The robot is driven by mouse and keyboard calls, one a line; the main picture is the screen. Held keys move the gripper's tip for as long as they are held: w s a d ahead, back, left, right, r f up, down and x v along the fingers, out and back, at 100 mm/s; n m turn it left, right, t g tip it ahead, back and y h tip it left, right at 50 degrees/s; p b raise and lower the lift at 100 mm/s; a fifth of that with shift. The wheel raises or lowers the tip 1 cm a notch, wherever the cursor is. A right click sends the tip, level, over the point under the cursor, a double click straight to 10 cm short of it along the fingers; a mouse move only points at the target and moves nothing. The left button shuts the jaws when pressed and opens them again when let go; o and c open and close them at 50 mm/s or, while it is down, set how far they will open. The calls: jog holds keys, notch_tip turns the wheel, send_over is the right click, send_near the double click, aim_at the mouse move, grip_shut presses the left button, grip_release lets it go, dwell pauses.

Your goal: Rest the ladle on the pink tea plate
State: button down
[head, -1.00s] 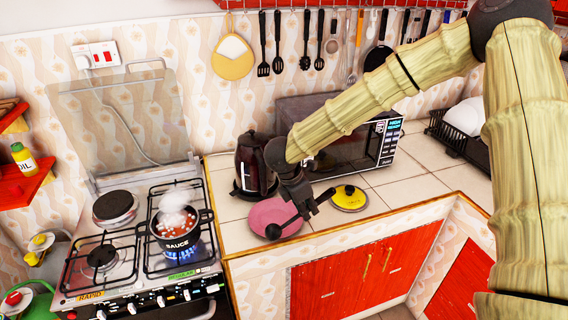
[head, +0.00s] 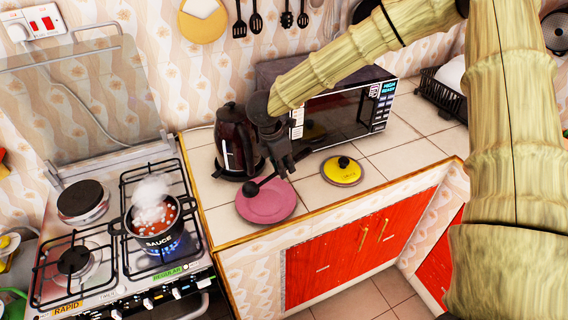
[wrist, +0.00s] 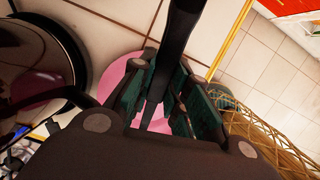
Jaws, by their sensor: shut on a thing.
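The pink tea plate (head: 268,207) lies on the tiled counter in front of the kettle. The black ladle's bowl (head: 251,188) appears over the plate's back left part in the head view; I cannot tell whether it touches. My gripper (head: 284,166) is over the plate's back edge, shut on the ladle's handle. In the wrist view the dark handle (wrist: 181,35) runs between the fingers of my gripper (wrist: 158,92). The pink plate (wrist: 116,76) shows beneath, partly hidden by the fingers.
A dark kettle (head: 236,145) stands close behind the plate, with a microwave (head: 345,112) to the right. A yellow lid (head: 342,171) lies on the counter. A steaming sauce pot (head: 157,232) sits on a lit burner at left.

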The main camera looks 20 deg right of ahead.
aim_at(287, 188)
jog(key=shift+f, duration=0.6)
jog(key=shift+s+f+b, duration=0.3)
jog(key=shift+f+b, duration=0.15)
jog(key=shift+b, duration=0.25)
jog(key=shift+w+f+b, duration=0.2)
jog(key=shift+f+b, duration=0.4)
jog(key=shift+f, duration=0.55)
jog(key=shift+s+f+b, duration=0.1)
jog(key=shift+f+b, duration=0.45)
jog(key=shift+f, duration=0.55)
jog(key=c, duration=1.3)
grip_release()
